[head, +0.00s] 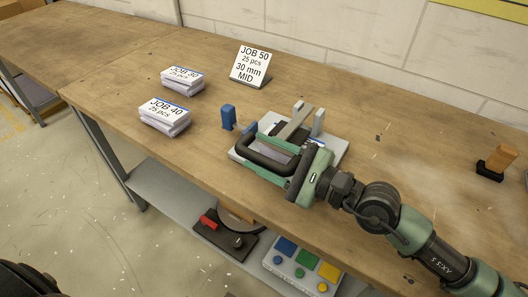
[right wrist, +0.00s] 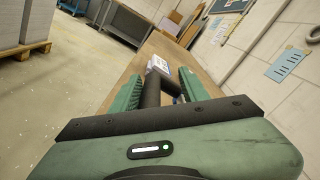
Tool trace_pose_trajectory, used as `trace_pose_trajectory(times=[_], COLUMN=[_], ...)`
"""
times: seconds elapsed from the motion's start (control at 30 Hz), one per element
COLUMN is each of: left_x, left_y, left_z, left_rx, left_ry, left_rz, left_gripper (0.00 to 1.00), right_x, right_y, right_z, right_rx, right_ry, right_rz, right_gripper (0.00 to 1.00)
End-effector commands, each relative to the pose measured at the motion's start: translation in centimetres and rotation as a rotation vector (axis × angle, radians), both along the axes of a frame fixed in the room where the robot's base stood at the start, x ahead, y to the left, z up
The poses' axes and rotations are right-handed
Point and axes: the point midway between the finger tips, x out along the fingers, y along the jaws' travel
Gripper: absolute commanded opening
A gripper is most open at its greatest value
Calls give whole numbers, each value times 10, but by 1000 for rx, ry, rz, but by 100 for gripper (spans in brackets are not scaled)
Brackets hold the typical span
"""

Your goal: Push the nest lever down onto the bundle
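The nest (head: 335,150) is a pale base plate with upright posts and a slanted metal bar, near the middle of the table. A blue upright piece (head: 228,117), which looks like the lever's grip, stands at its left side. My right gripper (head: 268,155) is over the front of the nest, its fingers pointing left. In the right wrist view its green fingers (right wrist: 156,92) are apart, with a thick black bar (right wrist: 151,91) between them and a gap on the right. The gripper hides much of the nest; a bundle in it cannot be made out clearly. My left gripper is out of view.
Paper stacks marked JOB 30 (head: 183,77) and JOB 40 (head: 165,115) lie to the left. A JOB 50 sign (head: 250,65) stands behind. A black block with a wooden part (head: 495,162) is at the right. The table's front left is clear.

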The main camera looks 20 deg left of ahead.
Motion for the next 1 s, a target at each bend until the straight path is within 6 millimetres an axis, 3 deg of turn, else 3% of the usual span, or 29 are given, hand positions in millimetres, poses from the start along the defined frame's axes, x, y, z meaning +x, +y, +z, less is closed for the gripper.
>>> trace_pose_trajectory(times=[0.27,0.5,1.0], left_x=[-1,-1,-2], left_y=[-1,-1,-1], left_z=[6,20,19], left_rx=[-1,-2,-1], left_ry=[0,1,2], left_rz=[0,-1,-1], left_gripper=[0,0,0], right_x=[0,-1,0], right_y=[1,1,0], right_z=[16,69,179], right_rx=[4,6,2], right_ry=[-3,-6,-5], right_rz=[2,1,0], right_gripper=[43,43,43])
